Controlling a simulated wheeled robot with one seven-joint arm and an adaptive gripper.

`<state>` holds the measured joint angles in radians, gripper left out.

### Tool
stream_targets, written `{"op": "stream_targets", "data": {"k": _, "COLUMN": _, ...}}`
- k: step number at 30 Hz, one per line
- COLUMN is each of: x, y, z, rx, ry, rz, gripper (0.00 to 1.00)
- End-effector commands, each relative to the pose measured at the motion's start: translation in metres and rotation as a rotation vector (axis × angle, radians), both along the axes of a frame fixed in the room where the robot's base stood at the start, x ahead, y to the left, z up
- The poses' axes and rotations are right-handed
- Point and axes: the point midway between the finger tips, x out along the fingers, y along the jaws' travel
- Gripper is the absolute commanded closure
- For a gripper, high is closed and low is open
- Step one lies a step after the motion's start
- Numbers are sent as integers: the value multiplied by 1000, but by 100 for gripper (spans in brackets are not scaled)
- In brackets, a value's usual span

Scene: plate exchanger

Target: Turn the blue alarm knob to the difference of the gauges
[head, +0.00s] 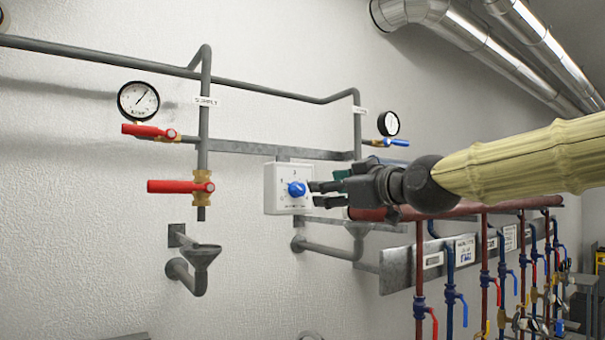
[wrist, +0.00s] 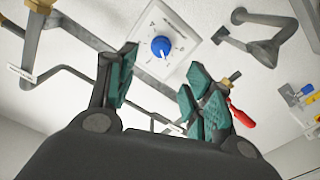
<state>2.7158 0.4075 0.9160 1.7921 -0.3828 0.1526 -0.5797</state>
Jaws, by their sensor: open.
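The blue alarm knob (head: 296,189) sits on a white square box with dial marks (head: 275,200) on the wall. It also shows in the wrist view (wrist: 161,47), above and between my fingers. My gripper (head: 312,194) is open and empty, just right of the knob in the head view; I cannot tell whether it touches it. The left gauge (head: 138,100) is a round white dial by the pipe labelled "SUPPLY"; its needle points up and right. The right gauge (head: 388,123) is seen at a slant and its reading is too small to tell.
Red lever valves (head: 180,187) stick out at the left pipe, and a blue lever (head: 396,142) sits below the right gauge. A grey drain funnel (head: 202,257) is at lower left. Red and blue pipes with valves (head: 450,295) line the lower right.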

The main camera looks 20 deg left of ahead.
Motion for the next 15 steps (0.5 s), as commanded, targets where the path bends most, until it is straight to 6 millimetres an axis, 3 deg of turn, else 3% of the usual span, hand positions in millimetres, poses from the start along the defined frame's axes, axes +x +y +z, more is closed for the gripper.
{"op": "stream_targets", "data": {"k": 8, "x": 9, "y": 13, "z": 1, "rx": -8, "ry": -8, "rz": 1, "gripper": 49}}
{"op": "stream_targets", "data": {"k": 15, "x": 32, "y": 43, "z": 3, "rx": -8, "ry": -9, "rz": 2, "gripper": 49}}
